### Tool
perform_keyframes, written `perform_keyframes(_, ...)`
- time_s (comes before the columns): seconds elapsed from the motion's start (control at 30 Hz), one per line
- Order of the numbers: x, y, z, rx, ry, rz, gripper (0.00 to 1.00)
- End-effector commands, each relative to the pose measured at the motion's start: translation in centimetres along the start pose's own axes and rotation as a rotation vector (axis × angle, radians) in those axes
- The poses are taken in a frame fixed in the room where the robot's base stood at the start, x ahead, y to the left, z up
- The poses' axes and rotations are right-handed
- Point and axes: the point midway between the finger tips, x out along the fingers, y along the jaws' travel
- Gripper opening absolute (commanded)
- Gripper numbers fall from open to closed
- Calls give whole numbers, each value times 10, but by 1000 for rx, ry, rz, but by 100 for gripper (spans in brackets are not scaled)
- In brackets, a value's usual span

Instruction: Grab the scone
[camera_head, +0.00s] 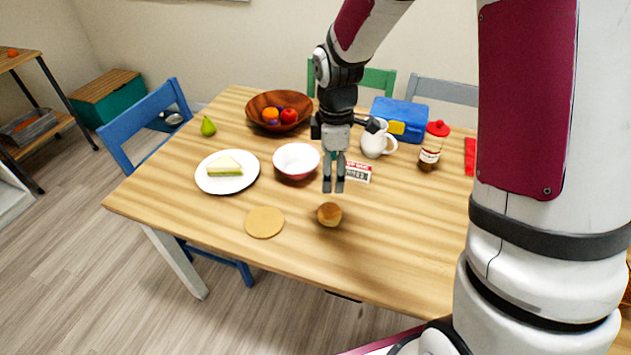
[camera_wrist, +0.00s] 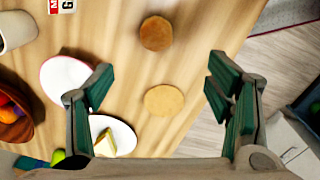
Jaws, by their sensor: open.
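The scone (camera_head: 329,214) is a small round golden-brown bun on the wooden table near its front edge. In the wrist view the scone (camera_wrist: 156,33) lies near the top, beyond the fingertips and between their lines. My gripper (camera_head: 334,187) points down above the table, just behind and above the scone, apart from it. In the wrist view my gripper (camera_wrist: 157,90) is open, with its two green-padded fingers wide apart and nothing between them held.
A flat tan disc (camera_head: 264,222) lies left of the scone. Around them are a white bowl (camera_head: 296,161), a plate (camera_head: 228,186) with a sandwich-like wedge, a white pitcher (camera_head: 377,142), a red-lidded jar (camera_head: 433,147) and a wooden fruit bowl (camera_head: 263,101). Table right of the scone looks clear.

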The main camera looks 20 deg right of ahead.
Motion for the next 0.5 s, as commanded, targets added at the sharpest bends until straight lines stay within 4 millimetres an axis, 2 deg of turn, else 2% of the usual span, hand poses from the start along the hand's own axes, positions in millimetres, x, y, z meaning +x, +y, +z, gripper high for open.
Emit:
perform_keyframes(0.03,12,3,-2,-28,1,-13,73)
perform_keyframes(0.27,38,7,-5,-87,4,-31,73)
perform_keyframes(0.5,81,5,-5,-86,4,-33,73)
